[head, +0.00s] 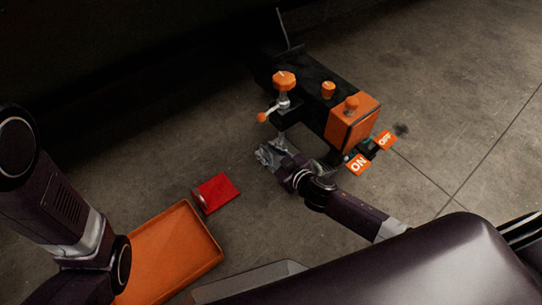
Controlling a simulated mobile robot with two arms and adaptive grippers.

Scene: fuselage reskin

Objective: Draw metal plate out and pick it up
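I cannot clearly make out the metal plate in this view. A black and orange machine (312,82) with orange knobs and a small lever handle stands at the upper middle. My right gripper (268,154) is at the near side of this machine, just below the lever. The gripper is small and dark here, so I cannot tell whether it is open or shut, or whether it touches anything. My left arm comes in from the left, but its gripper does not show.
Orange ON and OFF labels (358,164) sit at the machine's right end. A red block-like object (215,193) lies left of my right gripper. An orange tray (212,237) is at the lower left, and a grey tray's rim (290,266) is at the bottom. Floor at the right is clear.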

